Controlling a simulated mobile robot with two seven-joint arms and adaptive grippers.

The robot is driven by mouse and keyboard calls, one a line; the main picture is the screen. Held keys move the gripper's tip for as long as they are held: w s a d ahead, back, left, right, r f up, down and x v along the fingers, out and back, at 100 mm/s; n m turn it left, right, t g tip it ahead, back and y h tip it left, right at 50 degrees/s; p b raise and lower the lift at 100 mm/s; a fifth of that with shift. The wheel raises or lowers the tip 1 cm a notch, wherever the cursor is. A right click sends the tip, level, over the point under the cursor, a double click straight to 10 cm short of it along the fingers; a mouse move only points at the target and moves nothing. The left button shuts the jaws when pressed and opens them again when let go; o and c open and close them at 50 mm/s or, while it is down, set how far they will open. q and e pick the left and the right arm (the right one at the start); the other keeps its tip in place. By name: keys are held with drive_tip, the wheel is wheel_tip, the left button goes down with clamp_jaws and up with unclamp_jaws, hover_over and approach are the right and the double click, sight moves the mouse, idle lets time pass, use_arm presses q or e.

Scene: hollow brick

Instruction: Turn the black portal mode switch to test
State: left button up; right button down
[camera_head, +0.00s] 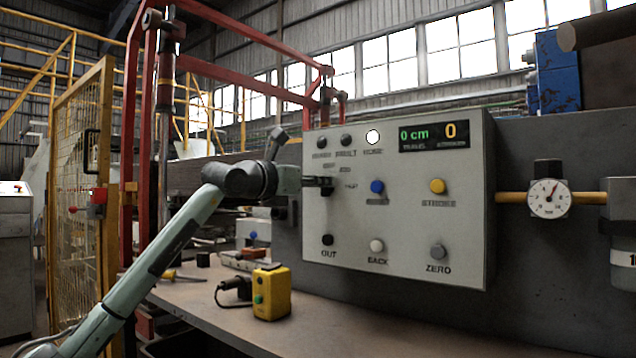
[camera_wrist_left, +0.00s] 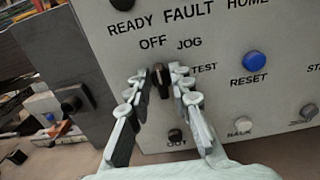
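The black portal mode switch (camera_wrist_left: 160,80) is on the grey control panel (camera_head: 400,270). In the left wrist view its knob is nearly upright, its top toward the OFF label (camera_wrist_left: 153,43). The JOG label (camera_wrist_left: 190,44) is up and right of it, and the TEST label (camera_wrist_left: 203,67) is to its right. My left gripper (camera_head: 318,183) is at the panel's left side. In the left wrist view its fingers (camera_wrist_left: 160,82) stand open on either side of the knob, with a small gap showing. In the head view the gripper mostly hides the switch. My right gripper is not in view.
Close by on the panel are the blue RESET button (camera_wrist_left: 255,61), the black OUT button (camera_head: 327,240) and the white BACK button (camera_head: 376,245). A yellow control box (camera_head: 271,292) stands on the bench (camera_head: 330,325) below. The display (camera_head: 434,134) reads 0 cm and 0.

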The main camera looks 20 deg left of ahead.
use_arm(q)
clamp_jaws()
drive_tip(key=shift+m, duration=0.4)
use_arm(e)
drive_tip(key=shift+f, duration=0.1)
use_arm(q)
drive_tip(key=shift+s+d+f+m+p, duration=0.1)
drive_tip(key=shift+d+f+m+p, duration=0.1)
drive_tip(key=shift+m, duration=2.65)
drive_tip(key=shift+s+d+f+m+p, duration=0.1)
drive_tip(key=shift+d+f+m, duration=0.05)
drive_tip(key=shift+m, duration=2.75)
drive_tip(key=shift+d+f+m+p, duration=0.15)
drive_tip(key=shift+f+m, duration=0.05)
drive_tip(key=shift+m, duration=2.65)
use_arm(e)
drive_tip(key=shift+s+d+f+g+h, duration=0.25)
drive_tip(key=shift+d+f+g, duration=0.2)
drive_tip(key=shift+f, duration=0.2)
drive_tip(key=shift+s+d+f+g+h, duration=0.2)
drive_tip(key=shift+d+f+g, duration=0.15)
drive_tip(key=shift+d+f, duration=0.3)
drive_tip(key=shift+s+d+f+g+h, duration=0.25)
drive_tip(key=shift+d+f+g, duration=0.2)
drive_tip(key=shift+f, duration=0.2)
use_arm(q)
drive_tip(key=shift+o, duration=1.9)
unclamp_jaws()
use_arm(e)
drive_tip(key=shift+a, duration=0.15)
